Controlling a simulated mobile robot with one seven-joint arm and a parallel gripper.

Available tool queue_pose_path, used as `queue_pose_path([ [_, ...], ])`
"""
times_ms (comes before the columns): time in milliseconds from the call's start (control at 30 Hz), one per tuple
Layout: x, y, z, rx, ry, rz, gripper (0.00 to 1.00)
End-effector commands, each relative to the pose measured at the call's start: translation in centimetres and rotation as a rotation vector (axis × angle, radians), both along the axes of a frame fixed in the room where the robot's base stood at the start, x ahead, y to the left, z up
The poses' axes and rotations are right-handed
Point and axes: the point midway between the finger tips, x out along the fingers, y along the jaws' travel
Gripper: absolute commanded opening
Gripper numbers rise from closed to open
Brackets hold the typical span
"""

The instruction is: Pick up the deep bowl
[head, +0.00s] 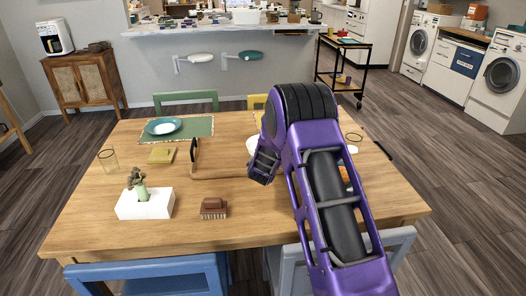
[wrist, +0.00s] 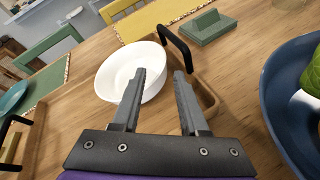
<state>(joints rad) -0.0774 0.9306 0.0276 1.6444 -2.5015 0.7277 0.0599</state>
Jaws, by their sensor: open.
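A white bowl (wrist: 115,72) sits tilted in the wrist view's upper middle, at the wooden tray (wrist: 207,98) with black handles. In the head view only a sliver of the white bowl (head: 252,145) shows left of my arm. My gripper (wrist: 162,75) is open and empty, its two fingers apart. Its left finger overlaps the bowl's near right rim in the picture; I cannot tell whether they touch. In the head view my arm hides the fingers. A dark blue bowl (wrist: 277,95) with something green in it stands at the wrist view's right edge.
The tray also shows in the head view (head: 215,173). A tissue box (head: 145,204), a brush (head: 213,208), a glass (head: 108,160) and a blue plate (head: 163,126) stand on the table (head: 260,226). A green block-like item (wrist: 206,27) lies beyond the tray handle. The table's front is mostly clear.

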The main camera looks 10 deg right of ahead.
Motion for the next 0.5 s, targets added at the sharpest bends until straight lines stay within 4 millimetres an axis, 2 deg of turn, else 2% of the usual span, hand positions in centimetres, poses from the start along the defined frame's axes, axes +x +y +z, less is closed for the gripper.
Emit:
queue_pose_path([
  [267, 1.6, -0.6, -0.7, 0.0, -0.001, -0.002, 0.43],
  [500, 4.4, -1.7, -1.8, -0.001, -0.001, -0.002, 0.43],
])
